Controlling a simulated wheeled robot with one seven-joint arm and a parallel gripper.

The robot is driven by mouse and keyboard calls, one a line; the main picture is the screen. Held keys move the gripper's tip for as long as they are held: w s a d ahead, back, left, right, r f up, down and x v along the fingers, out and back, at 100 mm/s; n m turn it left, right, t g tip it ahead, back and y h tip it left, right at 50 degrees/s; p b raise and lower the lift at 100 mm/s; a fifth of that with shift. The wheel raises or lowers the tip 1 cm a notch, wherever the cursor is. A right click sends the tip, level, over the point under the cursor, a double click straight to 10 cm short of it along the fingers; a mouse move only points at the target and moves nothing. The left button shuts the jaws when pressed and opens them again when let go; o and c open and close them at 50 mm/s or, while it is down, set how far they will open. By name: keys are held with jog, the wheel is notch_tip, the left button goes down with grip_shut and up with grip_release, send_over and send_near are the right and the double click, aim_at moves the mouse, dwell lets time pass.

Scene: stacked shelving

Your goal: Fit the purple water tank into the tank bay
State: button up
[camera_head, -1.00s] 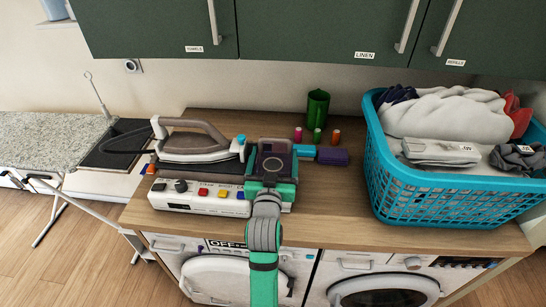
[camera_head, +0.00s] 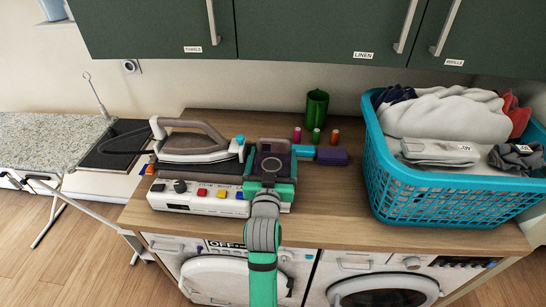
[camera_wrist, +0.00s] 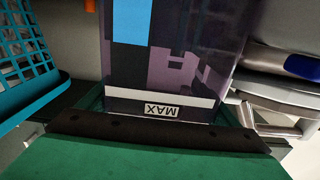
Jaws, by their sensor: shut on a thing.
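My gripper (camera_head: 273,165) is shut on a smoky, purple-tinted see-through water tank. The tank (camera_wrist: 195,70) fills the middle of the wrist view, with a white band marked MAX, upside down there, close to the dark edge and green body of the gripper. In the head view the tank and gripper are at the right end of the white iron station (camera_head: 205,201). The tank bay is hidden there by my gripper and arm; I cannot tell how deep the tank sits.
An iron (camera_head: 190,143) rests on the station. Right of the gripper lie a cyan piece (camera_head: 304,151) and a purple block (camera_head: 332,156); behind are small coloured spools (camera_head: 316,136) and a green cup (camera_head: 316,108). A turquoise laundry basket (camera_head: 440,200) stands at the right. Counter in front of it is clear.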

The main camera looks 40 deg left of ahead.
jog(key=shift+f, duration=1.2)
dwell(0.3)
jog(key=o, duration=1.7)
jog(key=shift+o, duration=0.6)
jog(key=shift+f, duration=0.25)
jog(key=v, duration=1.1)
jog(key=shift+w+r, duration=0.1)
